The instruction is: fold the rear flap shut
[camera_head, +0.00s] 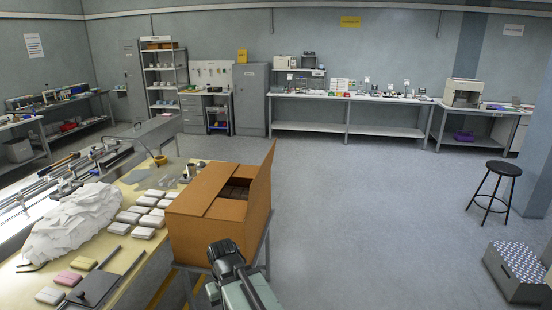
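A brown cardboard box (208,236) sits on a stand beside the packing table. One tall flap (263,176) stands upright along its right side. Another flap (196,192) lies folded inward over the left part of the top. A gap between them shows the dark inside, with some contents that are too small to make out. I cannot tell for sure which panel is the rear flap. My gripper (224,250) is dark and in front of the box's near side, below the top edge. Its fingers are not clear, and I cannot tell whether it touches the box.
The table (128,262) on the left holds a heap of white wrappers (75,222), several wrapped packs (143,221) and a dark plate (93,288). A stool (494,186) and a patterned grey box (518,268) stand at right. The middle floor is clear.

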